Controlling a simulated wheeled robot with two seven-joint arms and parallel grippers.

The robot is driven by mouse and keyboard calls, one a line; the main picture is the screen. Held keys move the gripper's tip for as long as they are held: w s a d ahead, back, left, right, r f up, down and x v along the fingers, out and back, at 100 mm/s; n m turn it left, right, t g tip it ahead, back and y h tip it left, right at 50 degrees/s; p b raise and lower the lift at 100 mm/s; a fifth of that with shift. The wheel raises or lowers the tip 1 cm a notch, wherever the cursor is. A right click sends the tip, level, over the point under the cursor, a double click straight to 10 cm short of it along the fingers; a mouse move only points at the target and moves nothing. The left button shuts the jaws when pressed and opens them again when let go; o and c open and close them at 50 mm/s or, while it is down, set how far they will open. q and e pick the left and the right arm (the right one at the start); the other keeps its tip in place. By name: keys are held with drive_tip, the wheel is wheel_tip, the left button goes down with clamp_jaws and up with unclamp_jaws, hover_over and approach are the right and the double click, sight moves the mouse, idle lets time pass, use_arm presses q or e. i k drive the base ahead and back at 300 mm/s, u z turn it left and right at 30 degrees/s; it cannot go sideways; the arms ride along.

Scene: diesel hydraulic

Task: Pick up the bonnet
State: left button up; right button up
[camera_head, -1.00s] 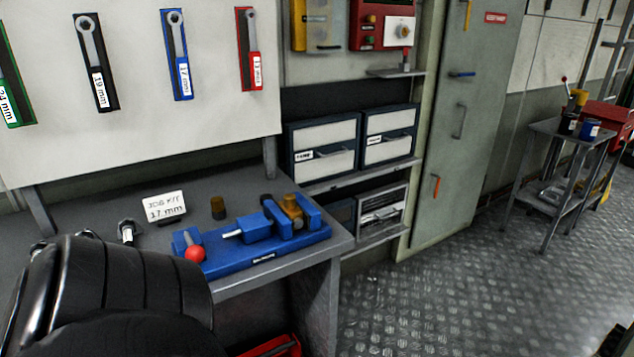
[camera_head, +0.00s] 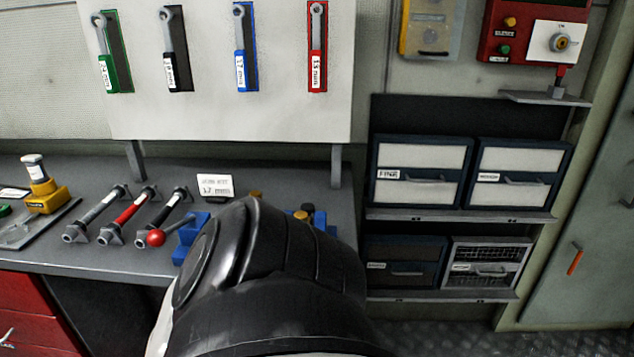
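I cannot tell for sure which thing is the bonnet. A small brown-brass piece (camera_head: 256,195) stands on the workbench (camera_head: 330,180) behind my dark arm, with only its top showing. Another brass-coloured part (camera_head: 303,215) shows at the blue vise (camera_head: 190,238), whose middle is hidden by the arm. The vise handle has a red ball (camera_head: 156,238). A card reading 17 mm (camera_head: 215,187) stands behind the vise. Neither gripper is in view; only a large black arm link of mine fills the lower middle.
A yellow device (camera_head: 45,195) stands at the bench's left. Four-colour wrenches hang on a white board (camera_head: 210,90). Drawer bins (camera_head: 420,170) sit on shelves at right. A grey cabinet (camera_head: 590,240) stands far right.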

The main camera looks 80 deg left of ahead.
sight(308, 207)
drive_tip(key=u, duration=2.6)
